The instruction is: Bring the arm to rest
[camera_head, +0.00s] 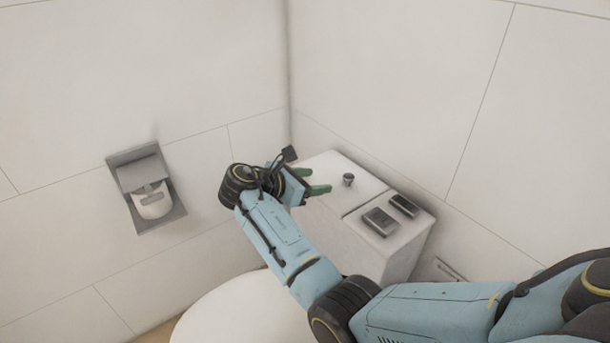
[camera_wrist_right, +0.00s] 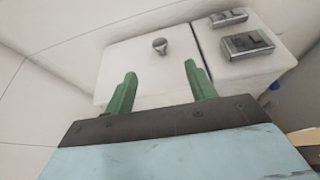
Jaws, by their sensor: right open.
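My right arm reaches in from the lower right of the head view. A small metallic round item (camera_head: 348,179) stands on the cart top, just beyond the fingertips and apart from them. It shows ahead of the fingers in the right wrist view (camera_wrist_right: 160,45). My left gripper is not in view.
A recessed paper holder (camera_head: 148,190) is in the left wall. A white rounded surface (camera_head: 235,312) lies below my forearm.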

